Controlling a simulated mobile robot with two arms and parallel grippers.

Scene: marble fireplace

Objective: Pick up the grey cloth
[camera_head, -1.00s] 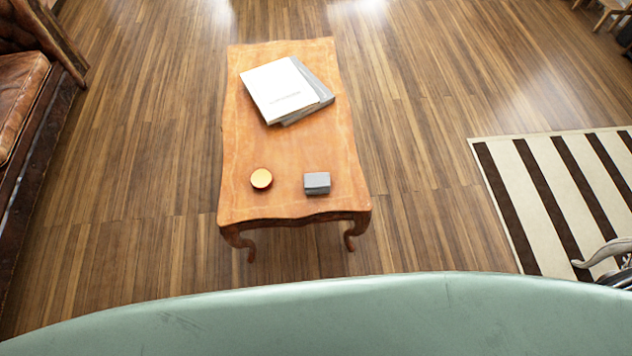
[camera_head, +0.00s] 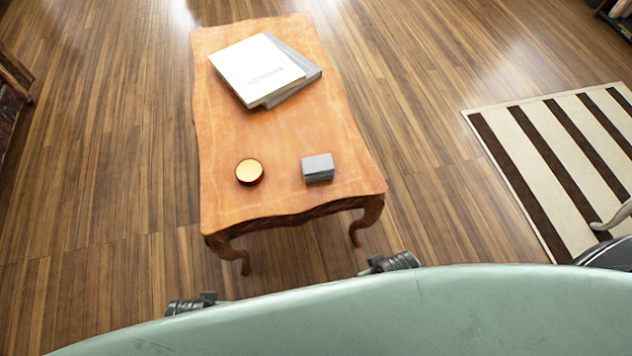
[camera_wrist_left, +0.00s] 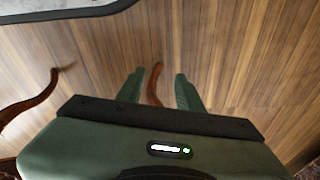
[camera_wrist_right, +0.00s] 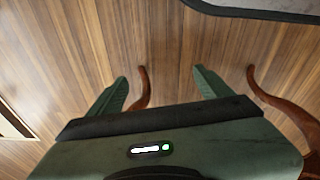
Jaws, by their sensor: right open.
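A small grey block-shaped thing (camera_head: 318,168), which looks like the folded grey cloth, lies on the near half of the orange wooden table (camera_head: 270,205). It does not show in either wrist view. In the left wrist view my left gripper (camera_wrist_left: 158,74) is open and empty, its fingers over floor, with a curved table leg between them. In the right wrist view my right gripper (camera_wrist_right: 160,74) is open and empty, with a curved leg near its left finger. Neither gripper's fingers show in the head view.
A round golden tin or candle (camera_head: 249,172) stands left of the grey thing. A white book (camera_head: 255,68) lies on a grey book (camera_head: 300,84) at the table's far end. A striped rug (camera_head: 555,165) lies to the right. Wooden floor is clear around the table.

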